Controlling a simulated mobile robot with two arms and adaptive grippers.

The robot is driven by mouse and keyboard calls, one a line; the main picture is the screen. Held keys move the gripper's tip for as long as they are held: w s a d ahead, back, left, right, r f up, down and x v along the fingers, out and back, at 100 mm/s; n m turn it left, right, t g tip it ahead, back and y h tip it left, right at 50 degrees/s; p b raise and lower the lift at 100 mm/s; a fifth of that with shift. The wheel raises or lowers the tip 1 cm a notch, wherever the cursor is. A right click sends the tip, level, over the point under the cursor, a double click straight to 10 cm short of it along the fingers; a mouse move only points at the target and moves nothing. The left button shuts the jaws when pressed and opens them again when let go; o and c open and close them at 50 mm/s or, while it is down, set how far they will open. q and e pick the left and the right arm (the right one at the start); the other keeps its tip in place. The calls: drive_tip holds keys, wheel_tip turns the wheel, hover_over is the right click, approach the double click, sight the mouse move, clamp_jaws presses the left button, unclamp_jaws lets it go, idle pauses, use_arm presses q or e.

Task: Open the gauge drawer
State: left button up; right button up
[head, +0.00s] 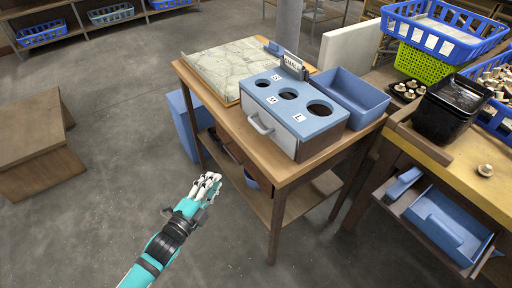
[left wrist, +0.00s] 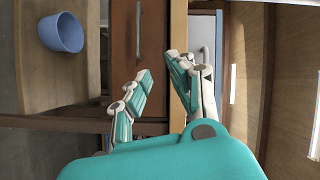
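The gauge box (head: 305,112) stands on the wooden table, with a blue top that has three round holes of different sizes. Its pale drawer front (head: 282,138) faces me and looks flush with the box. A light grey handle (head: 261,123) sits on that front. My left gripper (head: 208,184) is open and empty, in front of the table and apart from the handle. In the left wrist view its fingers (left wrist: 163,78) are spread, with the table edge beyond them. My right gripper is in neither view.
A marble-like board (head: 228,66) and a blue bin (head: 358,98) flank the box on the table (head: 226,118). A blue bowl (left wrist: 61,32) shows in the left wrist view. A yellow-edged bench (head: 452,165) stands at right.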

sight(255, 124)
use_arm(q)
drive_tip(key=d+r+m+t+h+b, duration=0.1)
drive_tip(key=d+r+m+h, duration=0.25)
drive_tip(key=r, duration=0.35)
drive_tip(key=shift+y, duration=0.45)
drive_tip(key=x, duration=1)
drive_tip(key=b+x, duration=0.1)
drive_tip(key=x, duration=0.4)
drive_tip(key=shift+w+r, duration=0.15)
drive_tip(key=shift+r, duration=0.15)
drive_tip(key=shift+w+d, duration=0.15)
drive_tip(key=shift+w, duration=0.25)
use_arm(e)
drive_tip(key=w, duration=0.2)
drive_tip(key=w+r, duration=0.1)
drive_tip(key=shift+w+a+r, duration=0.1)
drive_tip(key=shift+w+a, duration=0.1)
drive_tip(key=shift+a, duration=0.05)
use_arm(q)
drive_tip(key=shift+r, duration=0.1)
clamp_jaws()
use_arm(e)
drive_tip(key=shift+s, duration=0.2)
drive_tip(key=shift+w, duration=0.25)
